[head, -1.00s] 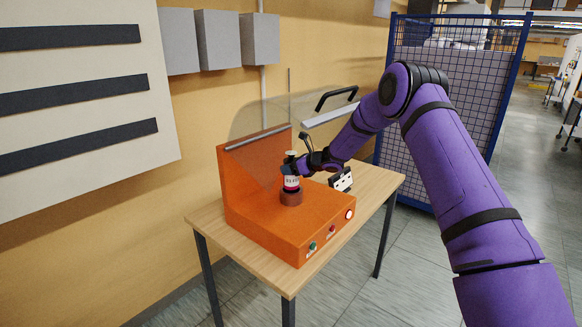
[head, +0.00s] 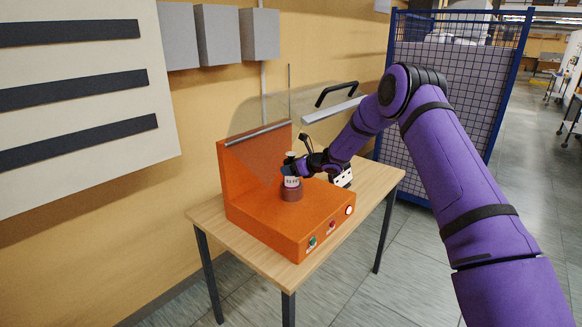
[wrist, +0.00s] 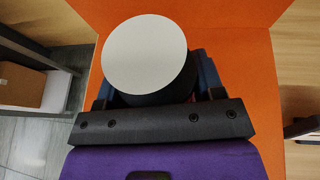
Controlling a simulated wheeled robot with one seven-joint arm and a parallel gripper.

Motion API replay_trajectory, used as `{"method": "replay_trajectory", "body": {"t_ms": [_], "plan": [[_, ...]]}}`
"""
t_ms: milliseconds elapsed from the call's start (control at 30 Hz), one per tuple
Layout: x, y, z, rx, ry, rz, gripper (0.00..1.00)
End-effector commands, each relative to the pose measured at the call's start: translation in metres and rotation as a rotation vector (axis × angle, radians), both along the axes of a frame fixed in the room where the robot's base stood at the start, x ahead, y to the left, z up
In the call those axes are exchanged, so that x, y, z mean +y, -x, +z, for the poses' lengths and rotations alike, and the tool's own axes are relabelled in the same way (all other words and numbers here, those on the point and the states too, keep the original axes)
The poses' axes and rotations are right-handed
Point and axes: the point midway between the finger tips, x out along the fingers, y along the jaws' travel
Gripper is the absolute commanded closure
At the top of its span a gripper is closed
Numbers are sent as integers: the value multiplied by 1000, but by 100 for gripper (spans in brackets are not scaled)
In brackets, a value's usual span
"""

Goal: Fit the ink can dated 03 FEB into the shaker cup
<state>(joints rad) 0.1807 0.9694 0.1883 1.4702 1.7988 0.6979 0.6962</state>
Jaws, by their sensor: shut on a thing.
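The ink can (head: 291,182) is upright with a white label; its print is too small to read surely. Its lower part is inside the brown shaker cup (head: 292,195) on the orange shaker machine (head: 270,222). How deep it sits I cannot tell. My gripper (head: 293,171) is shut on the can near its top. In the wrist view the can's pale round top (wrist: 145,55) shows between the fingers of my gripper (wrist: 152,85); the cup is hidden there.
The machine stands on a wooden table (head: 211,222) with buttons on its front. A clear raised guard with a dark handle (head: 337,93) is behind my gripper. A blue mesh cage (head: 455,90) stands behind.

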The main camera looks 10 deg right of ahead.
Motion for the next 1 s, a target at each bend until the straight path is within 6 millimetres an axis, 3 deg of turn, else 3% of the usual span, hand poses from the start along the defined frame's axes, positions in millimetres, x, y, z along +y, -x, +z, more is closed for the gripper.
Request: {"method": "replay_trajectory", "body": {"t_ms": [1000], "plan": [[0, 0, -21, -1, 0, 0, 73]]}}
